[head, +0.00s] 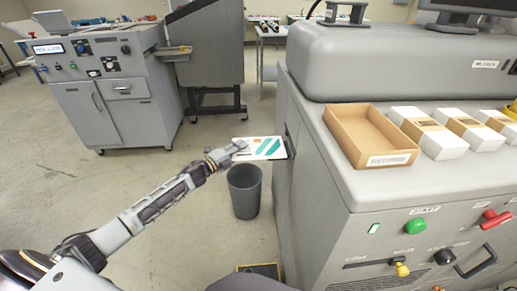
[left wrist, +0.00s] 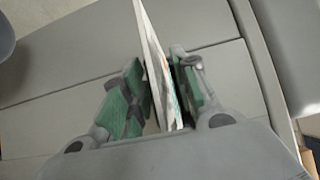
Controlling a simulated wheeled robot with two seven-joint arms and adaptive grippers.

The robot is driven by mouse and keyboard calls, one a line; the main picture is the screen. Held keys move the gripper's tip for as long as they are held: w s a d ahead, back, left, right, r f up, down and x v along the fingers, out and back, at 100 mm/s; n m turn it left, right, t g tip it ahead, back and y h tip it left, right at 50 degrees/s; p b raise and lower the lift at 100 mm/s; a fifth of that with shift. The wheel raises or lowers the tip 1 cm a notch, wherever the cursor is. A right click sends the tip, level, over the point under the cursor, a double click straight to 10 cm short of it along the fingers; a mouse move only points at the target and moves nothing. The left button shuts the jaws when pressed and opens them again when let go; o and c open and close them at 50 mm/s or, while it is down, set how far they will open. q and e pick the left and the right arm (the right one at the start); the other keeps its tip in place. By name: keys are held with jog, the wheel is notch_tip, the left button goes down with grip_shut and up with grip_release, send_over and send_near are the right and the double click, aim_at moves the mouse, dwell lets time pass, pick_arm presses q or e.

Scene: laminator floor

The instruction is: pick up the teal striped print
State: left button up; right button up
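The teal striped print (head: 262,148) is a white sheet with teal diagonal stripes and a small orange mark. In the left wrist view, the print (left wrist: 163,70) shows nearly edge-on between the green-padded fingers of the left gripper (left wrist: 158,95). The fingers stand apart on either side of it, and a firm grip is not visible. My right gripper is not in view.
A dark bin (head: 245,192) stands on the floor below the print. The grey machine (head: 320,190) on the right carries an open cardboard box (head: 352,152) and several white packs with brown bands. Another grey machine (head: 110,95) stands at the back left. The floor between is open.

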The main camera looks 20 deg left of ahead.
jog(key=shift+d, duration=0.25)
pick_arm(q)
grip_shut()
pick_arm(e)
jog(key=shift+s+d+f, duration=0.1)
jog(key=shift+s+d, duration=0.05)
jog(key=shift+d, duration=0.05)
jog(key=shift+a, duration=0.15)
pick_arm(q)
jog(key=shift+r, duration=0.7)
notch_tip(320, 180, up, 7)
jog(key=shift+r+p, duration=0.15)
jog(key=shift+p, duration=0.8)
jog(key=shift+r, duration=0.7)
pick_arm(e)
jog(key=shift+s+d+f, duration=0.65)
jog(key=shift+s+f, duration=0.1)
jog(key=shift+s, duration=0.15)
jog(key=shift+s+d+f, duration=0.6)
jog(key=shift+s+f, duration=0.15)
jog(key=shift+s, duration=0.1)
